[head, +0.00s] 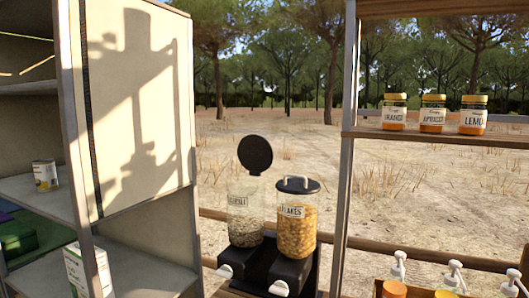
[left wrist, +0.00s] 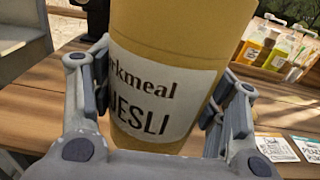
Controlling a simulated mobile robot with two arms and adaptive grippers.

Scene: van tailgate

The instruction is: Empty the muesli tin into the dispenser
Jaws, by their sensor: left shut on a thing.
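The muesli tin (left wrist: 180,35), yellow with a white label reading "MUESLI", fills the middle of the left wrist view. My left gripper (left wrist: 160,92) is shut on it, with a finger on each side. The tin's top is out of view. In the head view the muesli dispenser (head: 245,213) is a clear jar on a black stand. Its round black lid (head: 255,155) stands open above the jar. The jar shows greyish contents low down. Neither gripper shows in the head view; my right gripper is not in view.
A flakes dispenser (head: 296,228) with its lid shut stands right beside the muesli one. A grey cabinet (head: 140,120) rises at left, and a shelf with several jars (head: 432,113) at right. Pump bottles (head: 453,278) stand lower right. The left wrist view shows a wooden tabletop (left wrist: 40,95) with cards.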

